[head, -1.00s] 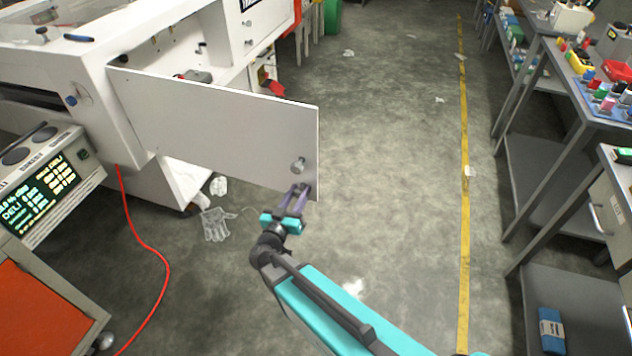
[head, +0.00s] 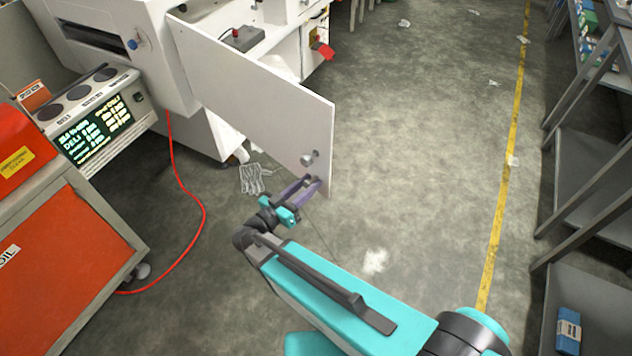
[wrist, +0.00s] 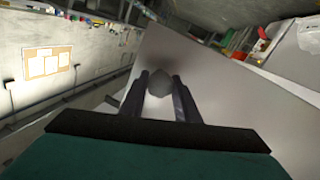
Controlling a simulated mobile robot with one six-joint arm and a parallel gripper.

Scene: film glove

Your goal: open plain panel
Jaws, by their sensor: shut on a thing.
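The plain panel (head: 255,95) is a white door hinged at its left edge on the white machine, and it stands swung well out from the body. A round grey knob (head: 308,159) sits near its lower free corner. My gripper (head: 311,184) is at that corner, by the knob. In the wrist view the knob (wrist: 159,82) lies between the ends of my two dark fingers, with the pale panel (wrist: 215,75) behind it. My gripper is shut on the knob.
A red cable (head: 190,190) runs over the floor at left, beside an orange-fronted cabinet (head: 60,270). Grey shelving (head: 590,210) stands at right. The floor between is mostly clear.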

